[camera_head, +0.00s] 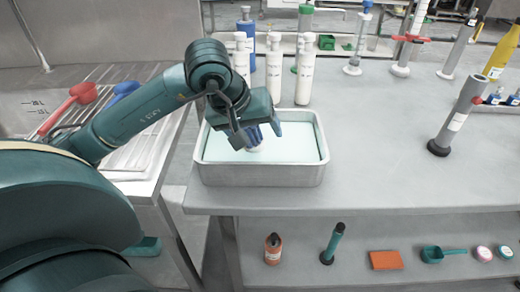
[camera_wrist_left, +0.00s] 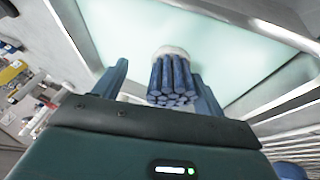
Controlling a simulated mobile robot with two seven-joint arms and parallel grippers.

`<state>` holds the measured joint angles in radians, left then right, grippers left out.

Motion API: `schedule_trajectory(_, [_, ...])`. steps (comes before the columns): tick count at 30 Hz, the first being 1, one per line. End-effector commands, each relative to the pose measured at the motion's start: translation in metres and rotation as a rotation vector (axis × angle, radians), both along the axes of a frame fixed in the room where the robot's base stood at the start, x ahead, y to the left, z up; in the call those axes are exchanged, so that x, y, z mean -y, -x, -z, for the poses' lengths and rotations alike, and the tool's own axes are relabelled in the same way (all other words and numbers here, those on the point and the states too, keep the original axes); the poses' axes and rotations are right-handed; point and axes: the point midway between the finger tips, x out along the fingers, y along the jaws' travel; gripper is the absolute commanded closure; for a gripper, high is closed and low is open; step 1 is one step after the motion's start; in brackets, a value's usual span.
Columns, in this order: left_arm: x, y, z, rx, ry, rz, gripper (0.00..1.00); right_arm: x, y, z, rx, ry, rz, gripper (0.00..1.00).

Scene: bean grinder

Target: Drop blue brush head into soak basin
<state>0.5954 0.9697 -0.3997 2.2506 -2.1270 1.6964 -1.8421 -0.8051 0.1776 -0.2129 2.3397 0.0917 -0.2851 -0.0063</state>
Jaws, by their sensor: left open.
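The soak basin (camera_head: 262,174) is a grey metal tray of pale green liquid on the table's left part. My left gripper (camera_head: 262,134) is over the basin, pointing down, with its jaws open. The blue brush head (camera_wrist_left: 172,80) shows between the two fingers in the left wrist view, its blue bristles toward the gripper and its pale round base toward the liquid. In the head view the brush head (camera_head: 254,146) is partly hidden by the gripper. I cannot tell whether it touches the liquid. My right gripper is not in view.
White bottles (camera_head: 304,80) stand close behind the basin. A grey cylinder on a black base (camera_head: 456,118) stands at the right. A drying rack with a red scoop (camera_head: 84,93) is at the left.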

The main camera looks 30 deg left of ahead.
Motion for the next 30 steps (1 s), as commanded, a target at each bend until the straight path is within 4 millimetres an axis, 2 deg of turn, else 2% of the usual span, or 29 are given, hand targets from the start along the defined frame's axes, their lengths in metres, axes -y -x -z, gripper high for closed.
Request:
schedule_trajectory(12, [-0.008,0.039,-0.078,0.007,-0.002,-0.001,0.29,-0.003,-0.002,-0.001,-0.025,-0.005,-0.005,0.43])
schedule_trajectory(16, [-0.010,0.049,-0.097,0.005,-0.001,-0.001,0.29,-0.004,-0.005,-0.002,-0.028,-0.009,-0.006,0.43])
schedule_trajectory(21, [-0.011,0.057,-0.109,0.003,-0.002,0.000,0.29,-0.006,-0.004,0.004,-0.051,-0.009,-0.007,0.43])
schedule_trajectory(30, [-0.011,0.058,-0.111,0.000,0.000,0.000,0.29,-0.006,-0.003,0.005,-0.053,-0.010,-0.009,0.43])
